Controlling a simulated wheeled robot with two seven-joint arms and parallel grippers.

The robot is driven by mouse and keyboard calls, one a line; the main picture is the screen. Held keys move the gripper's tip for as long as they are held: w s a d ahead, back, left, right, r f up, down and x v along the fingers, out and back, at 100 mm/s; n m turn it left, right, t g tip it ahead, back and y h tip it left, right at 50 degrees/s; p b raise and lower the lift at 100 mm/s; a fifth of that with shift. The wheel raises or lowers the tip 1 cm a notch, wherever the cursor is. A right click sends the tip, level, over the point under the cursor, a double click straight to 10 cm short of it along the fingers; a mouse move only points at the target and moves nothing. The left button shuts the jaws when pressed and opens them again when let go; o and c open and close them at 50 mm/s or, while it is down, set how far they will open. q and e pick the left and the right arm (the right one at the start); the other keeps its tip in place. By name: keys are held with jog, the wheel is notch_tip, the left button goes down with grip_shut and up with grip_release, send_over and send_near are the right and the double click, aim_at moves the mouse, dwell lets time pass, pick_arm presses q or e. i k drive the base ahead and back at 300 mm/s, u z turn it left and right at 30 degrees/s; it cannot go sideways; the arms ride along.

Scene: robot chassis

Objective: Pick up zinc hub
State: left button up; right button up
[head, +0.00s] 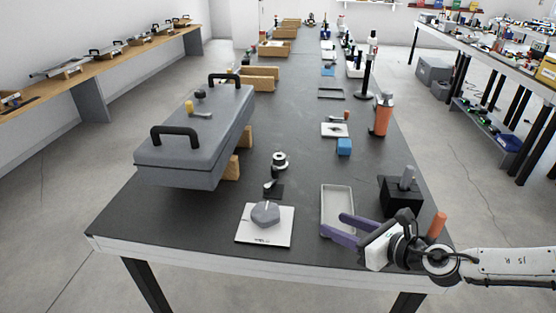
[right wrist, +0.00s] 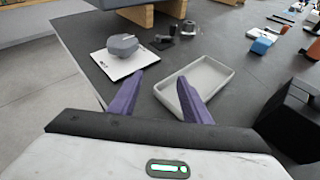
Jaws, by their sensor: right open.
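A grey faceted hub-like part (head: 265,213) sits on a white square plate (head: 250,236) at the near edge of the table. It also shows in the right wrist view (right wrist: 122,45), ahead and to the left of the fingers. A small silver round part with a dark top (head: 279,160) stands farther back, near the grey case. I cannot tell for certain which of these two is the zinc hub. My right gripper (head: 332,222) has its purple fingers apart and empty, near the pale tray at the front right. My left gripper is out of view.
The pale shallow tray (head: 324,204) lies beside the fingers. A black block (head: 401,196) stands right of it. A large grey case (head: 190,150) rests on wooden blocks at left. A blue block (head: 344,147) and an orange cylinder (head: 381,118) stand farther back.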

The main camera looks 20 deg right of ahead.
aim_at(279, 161)
jog(key=i, duration=0.9)
